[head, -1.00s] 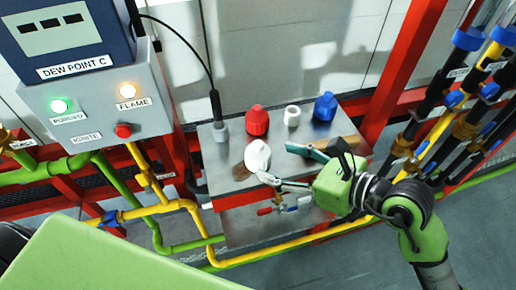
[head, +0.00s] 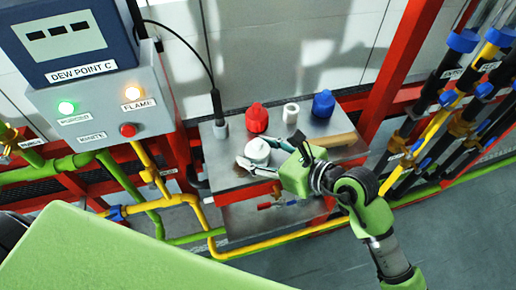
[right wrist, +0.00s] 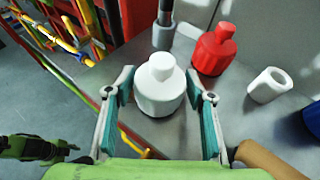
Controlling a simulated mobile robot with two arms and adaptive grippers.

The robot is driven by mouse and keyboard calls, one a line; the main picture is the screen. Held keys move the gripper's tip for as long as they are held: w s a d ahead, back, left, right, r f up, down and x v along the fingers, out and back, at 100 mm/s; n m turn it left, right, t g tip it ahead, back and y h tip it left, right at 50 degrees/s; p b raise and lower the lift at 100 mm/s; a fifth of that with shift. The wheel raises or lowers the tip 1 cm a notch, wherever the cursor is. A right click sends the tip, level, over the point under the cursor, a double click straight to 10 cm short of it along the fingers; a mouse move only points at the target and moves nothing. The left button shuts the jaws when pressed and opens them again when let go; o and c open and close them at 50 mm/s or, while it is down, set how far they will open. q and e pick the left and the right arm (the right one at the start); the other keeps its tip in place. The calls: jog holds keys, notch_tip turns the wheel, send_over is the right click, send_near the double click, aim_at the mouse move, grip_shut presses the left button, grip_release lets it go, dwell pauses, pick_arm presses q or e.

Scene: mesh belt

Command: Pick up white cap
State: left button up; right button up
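The white cap (head: 257,151) stands upright on the metal shelf (head: 222,174), near its front left. It is a rounded body with a narrower top. In the right wrist view the white cap (right wrist: 160,90) sits between the teal-padded fingers of my right gripper (right wrist: 160,98). The right gripper (head: 264,157) is open around the cap, with narrow gaps showing on both sides; contact is not clear. My left gripper does not show clearly.
A red cap (head: 257,118) stands behind the white one. A small white hollow cylinder (head: 291,113) and a blue cap (head: 323,104) stand along the back. A tan rod-like handle (head: 338,140) lies at the right. A control box (head: 100,100) and yellow pipes (head: 210,240) border the shelf.

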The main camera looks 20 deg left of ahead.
aim_at(262, 146)
jog(key=c, duration=0.6)
jog(key=shift+c, duration=0.2)
jog(key=shift+r, duration=0.5)
notch_tip(262, 146, up, 2)
jog(key=shift+r+b, duration=0.2)
jog(key=shift+b, duration=0.6)
jog(key=s+d+r+p, duration=0.3)
jog(key=s+r+p, duration=0.4)
jog(key=s, duration=0.6)
notch_tip(262, 146, up, 3)
jog(key=shift+s+f+p, duration=0.15)
jog(key=shift+s+p, duration=0.2)
jog(key=shift+p, duration=0.05)
